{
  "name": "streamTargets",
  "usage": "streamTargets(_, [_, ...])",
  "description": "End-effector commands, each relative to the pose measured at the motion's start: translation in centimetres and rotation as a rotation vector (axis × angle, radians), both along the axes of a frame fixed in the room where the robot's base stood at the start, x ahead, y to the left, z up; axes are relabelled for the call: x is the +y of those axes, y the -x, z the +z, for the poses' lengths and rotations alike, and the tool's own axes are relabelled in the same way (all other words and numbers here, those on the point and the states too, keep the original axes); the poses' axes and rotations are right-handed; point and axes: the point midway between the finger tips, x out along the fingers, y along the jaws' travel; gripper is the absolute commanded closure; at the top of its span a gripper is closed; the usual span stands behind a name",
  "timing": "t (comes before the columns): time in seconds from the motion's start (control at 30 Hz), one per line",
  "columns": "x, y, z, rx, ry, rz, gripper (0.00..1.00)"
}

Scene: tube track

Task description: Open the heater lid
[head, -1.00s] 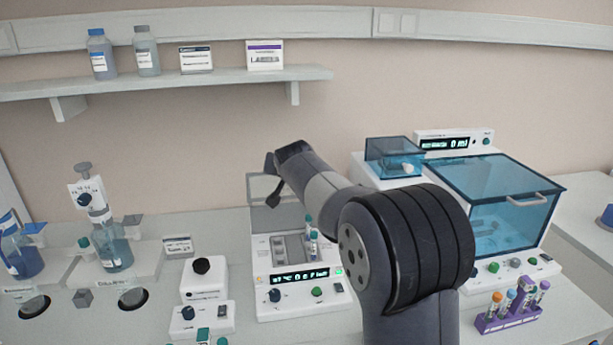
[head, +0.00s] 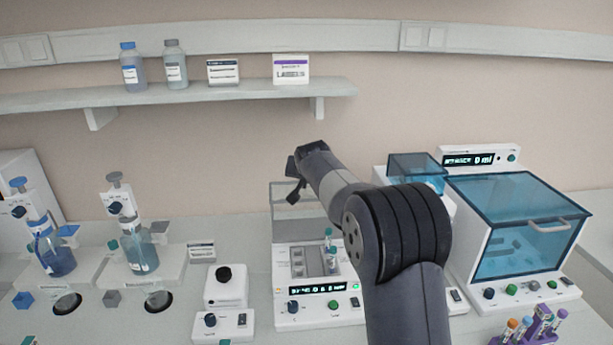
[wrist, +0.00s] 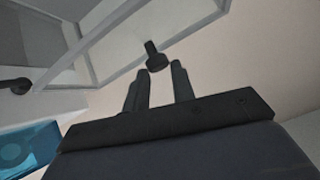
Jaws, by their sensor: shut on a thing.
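The heater (head: 287,316) is a white unit with a lit display, a dark knob and a grey well block, in the middle of the head view. Its clear grey lid (head: 290,227) stands raised, roughly upright, at the back of the heater. In the wrist view the lid's pane (wrist: 110,40) slants across the top, with a dark handle (wrist: 154,56) on it. My gripper (wrist: 159,72) is shut on this handle, which shows at the fingertips. In the head view my gripper (head: 293,180) is at the lid's upper left edge, and my arm hides the heater's right side.
Teal-capped tubes (head: 329,246) stand in the heater's block. A blue-lidded chamber (head: 520,215) is at right, with a purple tube rack (head: 540,330) in front. A small white device (head: 225,288) and dispensers with flasks (head: 140,250) are left. A shelf (head: 200,94) hangs above.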

Motion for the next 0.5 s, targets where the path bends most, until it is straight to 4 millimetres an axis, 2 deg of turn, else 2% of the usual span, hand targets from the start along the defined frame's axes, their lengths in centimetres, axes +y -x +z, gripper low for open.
streamTargets(0.03, [0.29,-0.16,0.74,-0.017,-0.004,0.005,1.00])
streamTargets(0.27, [0.31,-0.15,0.81,-0.018,-0.005,0.005,1.00])
streamTargets(0.3, [0.31,-0.15,0.81,-0.018,-0.005,0.005,0.74])
streamTargets(0.5, [0.20,-0.08,0.51,-0.011,-0.003,0.003,0.58])
